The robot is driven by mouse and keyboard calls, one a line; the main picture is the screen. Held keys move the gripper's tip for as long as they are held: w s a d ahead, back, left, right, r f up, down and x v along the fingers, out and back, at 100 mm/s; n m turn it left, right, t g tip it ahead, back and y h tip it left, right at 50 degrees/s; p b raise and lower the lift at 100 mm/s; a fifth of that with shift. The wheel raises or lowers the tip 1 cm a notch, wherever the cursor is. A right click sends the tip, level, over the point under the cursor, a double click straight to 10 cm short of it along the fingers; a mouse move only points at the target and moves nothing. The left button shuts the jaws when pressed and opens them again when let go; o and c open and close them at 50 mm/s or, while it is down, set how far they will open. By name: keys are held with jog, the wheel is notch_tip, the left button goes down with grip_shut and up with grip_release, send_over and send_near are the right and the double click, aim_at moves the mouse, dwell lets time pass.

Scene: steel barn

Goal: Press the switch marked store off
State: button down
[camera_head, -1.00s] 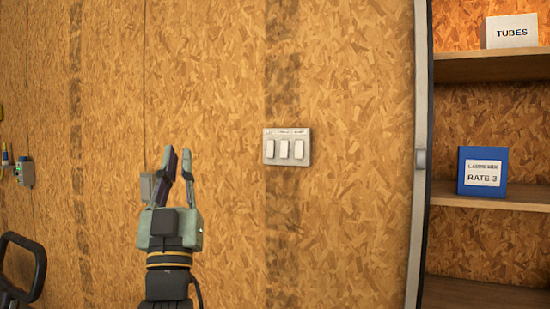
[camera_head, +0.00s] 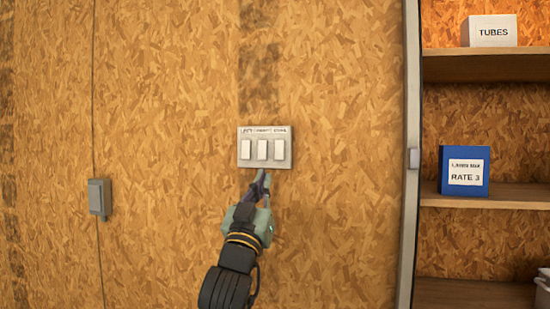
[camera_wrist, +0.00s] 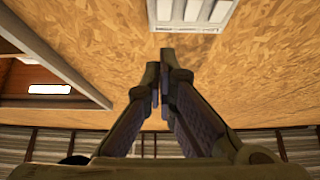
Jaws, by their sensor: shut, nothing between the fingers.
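A pale switch plate (camera_head: 265,165) with three white rocker switches is mounted on the chipboard wall. Small labels run along its top, and the right label looks like "store", though it is too small to read surely. The right switch (camera_head: 279,150) sits under that label. My gripper (camera_head: 262,178) is shut and empty, its tips just below the plate's lower edge, under the middle and right switches. In the wrist view my gripper (camera_wrist: 166,52) points at the wall, and the plate (camera_wrist: 192,26) is at the top edge, partly cut off. I cannot tell whether the tips touch the wall.
A grey box (camera_head: 99,197) is on the wall to the left. A shelf unit (camera_head: 485,68) at the right holds a white "TUBES" box (camera_head: 489,31) and a blue "RATE 3" box (camera_head: 464,171). The wall around the plate is clear.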

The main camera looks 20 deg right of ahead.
jog(key=shift+w+r, duration=0.1)
jog(key=p, duration=0.5)
send_near(281, 144)
notch_tip(281, 144, up, 4)
jog(key=shift+w+d+f, duration=0.25)
jog(key=shift+w+d, duration=0.15)
jog(key=shift+w, duration=0.15)
jog(key=shift+w+d+f, duration=0.2)
jog(key=shift+w+d, duration=0.2)
jog(key=shift+w, duration=0.15)
jog(key=shift+w+d+f+p, duration=0.2)
jog(key=shift+w+d+p, duration=0.15)
jog(key=shift+w, duration=0.15)
